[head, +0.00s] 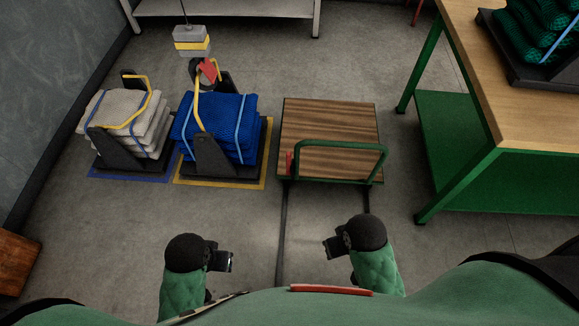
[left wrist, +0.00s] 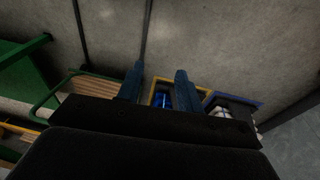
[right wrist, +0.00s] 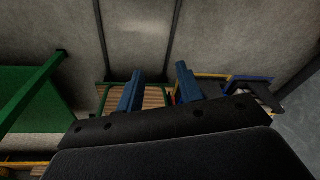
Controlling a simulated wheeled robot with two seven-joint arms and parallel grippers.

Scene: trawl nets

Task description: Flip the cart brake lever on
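The cart (head: 330,115) is a flat wooden deck with a green tubular handle (head: 345,145) at its near edge. A small red lever (head: 290,162) stands at the left end of that handle, roughly upright; I cannot tell its brake setting. In the right wrist view the cart deck (right wrist: 153,98) shows behind the fingers. My left gripper (head: 230,262) and right gripper (head: 328,248) are both well short of the cart, touching nothing. The blue fingers of the left gripper (left wrist: 158,88) stand apart and empty, as do those of the right gripper (right wrist: 160,88).
Left of the cart, blue folded nets (head: 225,125) and pale nets (head: 125,115) sit on black stands within floor outlines. A hoist block (head: 191,40) hangs above. A green-legged workbench (head: 530,110) stands right. Floor before the cart is open, with dark rails along it.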

